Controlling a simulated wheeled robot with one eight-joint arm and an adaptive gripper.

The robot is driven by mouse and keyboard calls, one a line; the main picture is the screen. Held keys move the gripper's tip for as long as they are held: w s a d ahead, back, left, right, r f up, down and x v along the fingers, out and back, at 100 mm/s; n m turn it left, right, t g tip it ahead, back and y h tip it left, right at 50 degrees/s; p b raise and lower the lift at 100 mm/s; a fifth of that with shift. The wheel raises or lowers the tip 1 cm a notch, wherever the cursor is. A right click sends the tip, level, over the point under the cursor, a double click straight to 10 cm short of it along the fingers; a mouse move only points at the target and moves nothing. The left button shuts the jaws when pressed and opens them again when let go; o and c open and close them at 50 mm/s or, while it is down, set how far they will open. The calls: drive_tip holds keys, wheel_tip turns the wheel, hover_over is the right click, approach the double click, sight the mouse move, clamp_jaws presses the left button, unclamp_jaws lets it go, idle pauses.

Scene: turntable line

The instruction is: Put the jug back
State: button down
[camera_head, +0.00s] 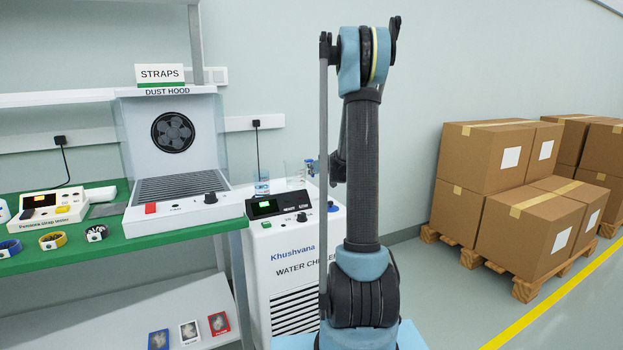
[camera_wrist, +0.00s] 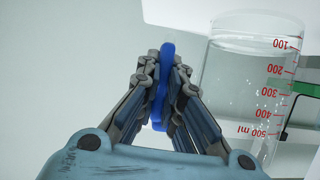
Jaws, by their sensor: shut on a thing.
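The jug (camera_wrist: 245,75) is clear, with red volume marks up to 500 ml, and fills the right of the wrist view. A blue handle (camera_wrist: 166,52) stands between the fingers of my gripper (camera_wrist: 160,92), which is shut on it. The fingers hide where handle and jug join. In the head view the jug (camera_head: 294,168) shows small and pale above the back of the water chiller (camera_head: 290,255), left of my arm. My arm hides most of the gripper there. I cannot tell whether the jug touches the chiller top, or how much water it holds.
A green bench (camera_head: 165,235) on the left holds a dust hood (camera_head: 172,150), a strap meter (camera_head: 50,212) and several straps. A small clear vessel (camera_head: 262,185) shows left of the jug. Cartons (camera_head: 490,160) on pallets stand at right, with free floor before them.

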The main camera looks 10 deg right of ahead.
drive_tip(key=shift+f, duration=1.3)
drive_tip(key=c, duration=1.7)
unclamp_jaws()
